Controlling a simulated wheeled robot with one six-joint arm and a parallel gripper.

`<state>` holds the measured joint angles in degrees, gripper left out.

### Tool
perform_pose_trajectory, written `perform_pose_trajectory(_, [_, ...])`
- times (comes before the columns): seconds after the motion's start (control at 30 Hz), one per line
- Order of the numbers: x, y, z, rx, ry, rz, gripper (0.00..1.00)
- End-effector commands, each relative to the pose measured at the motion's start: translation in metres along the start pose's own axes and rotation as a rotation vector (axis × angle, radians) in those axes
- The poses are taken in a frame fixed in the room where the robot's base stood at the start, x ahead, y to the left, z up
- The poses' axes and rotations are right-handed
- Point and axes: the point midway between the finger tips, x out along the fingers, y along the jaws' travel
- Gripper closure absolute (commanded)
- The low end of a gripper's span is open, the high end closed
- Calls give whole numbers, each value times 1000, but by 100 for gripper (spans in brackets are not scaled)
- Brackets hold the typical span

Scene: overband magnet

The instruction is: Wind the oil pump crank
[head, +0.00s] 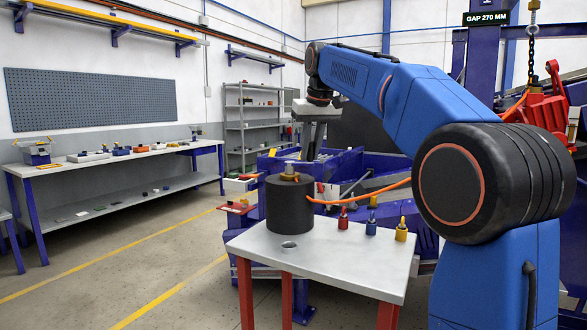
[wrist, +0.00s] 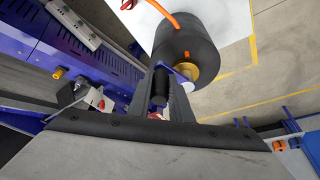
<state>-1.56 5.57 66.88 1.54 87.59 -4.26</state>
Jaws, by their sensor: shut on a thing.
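The oil pump is a black cylinder (head: 289,207) with a brass hub (head: 290,175) on top and an orange hose at its side. It stands on a small grey-topped table (head: 330,262). In the wrist view the pump (wrist: 188,38) is at the upper middle, with the brass hub (wrist: 185,74) and a short crank arm. My gripper (head: 311,154) points down just right of the hub. In the wrist view my gripper (wrist: 165,80) is shut on the black crank handle (wrist: 158,88). In the head view the fingers hide the handle.
Red (head: 343,219), blue (head: 371,224) and yellow (head: 401,230) small bottles stand on the table right of the pump. An orange hose (head: 365,194) runs right behind them. Blue machinery (head: 340,165) stands close behind. A workbench (head: 130,158) is far left; the floor between is open.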

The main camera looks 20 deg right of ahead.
Motion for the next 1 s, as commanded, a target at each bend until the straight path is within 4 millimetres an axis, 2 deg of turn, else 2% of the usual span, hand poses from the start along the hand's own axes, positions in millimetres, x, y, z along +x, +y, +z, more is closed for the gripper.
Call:
perform_pose_trajectory(0.27, [-1,-1,0,-1,3,-1,100])
perform_pose_trajectory(0.5, [-5,-10,9,-1,4,-3,100])
perform_pose_trajectory(0.53, [-4,-9,8,-1,3,-2,74])
perform_pose_trajectory(0.6, [-4,-9,8,0,3,-2,58])
perform_pose_trajectory(1.0, [-7,-8,6,0,2,0,56])
